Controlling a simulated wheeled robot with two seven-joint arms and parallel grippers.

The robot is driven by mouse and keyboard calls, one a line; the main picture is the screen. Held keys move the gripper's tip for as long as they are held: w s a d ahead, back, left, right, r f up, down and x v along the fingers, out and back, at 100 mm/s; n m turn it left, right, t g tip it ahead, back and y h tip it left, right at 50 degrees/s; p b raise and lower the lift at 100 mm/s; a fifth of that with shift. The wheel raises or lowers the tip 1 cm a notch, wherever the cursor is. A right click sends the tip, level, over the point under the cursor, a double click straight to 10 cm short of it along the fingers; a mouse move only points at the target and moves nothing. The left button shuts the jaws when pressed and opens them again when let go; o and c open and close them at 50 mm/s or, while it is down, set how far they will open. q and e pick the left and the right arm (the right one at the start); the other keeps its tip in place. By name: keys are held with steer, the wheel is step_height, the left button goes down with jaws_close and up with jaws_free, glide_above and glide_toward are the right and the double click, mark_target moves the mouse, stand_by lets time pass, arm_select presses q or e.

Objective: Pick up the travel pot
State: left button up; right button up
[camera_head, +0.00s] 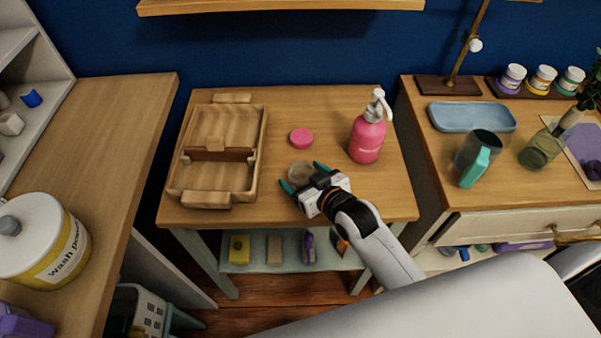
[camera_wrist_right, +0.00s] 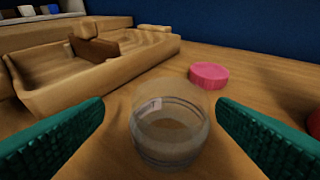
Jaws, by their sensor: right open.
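The travel pot is most likely the small clear glass pot (camera_head: 300,173) on the middle table, in front of the pink lid. In the right wrist view the pot (camera_wrist_right: 170,131) stands upright and uncovered between the two green fingertips, with a gap on each side. A round pink lid (camera_head: 301,138) lies apart behind it; it also shows in the right wrist view (camera_wrist_right: 209,75). My right gripper (camera_head: 303,177) is open around the pot, low over the table, and does not visibly touch it. My left gripper is not in view.
A wooden two-part tray (camera_head: 175,190) stands left of the pot. A pink pump bottle (camera_head: 367,136) stands to the right. A wooden shelf (camera_head: 280,6) hangs above the back.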

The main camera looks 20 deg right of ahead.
mark_target(296, 170)
steer(key=x, duration=0.4)
steer(key=shift+w+d+f+p, duration=0.15)
steer(key=shift+d+f+p, duration=0.1)
steer(key=shift+f+p, duration=0.05)
steer(key=shift+w+f, duration=0.1)
steer(key=shift+w, duration=0.15)
steer(key=shift+c, duration=0.6)
steer(key=c, duration=0.9)
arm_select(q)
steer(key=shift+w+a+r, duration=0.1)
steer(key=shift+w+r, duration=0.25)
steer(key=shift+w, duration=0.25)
arm_select(e)
steer(key=shift+c, duration=0.2)
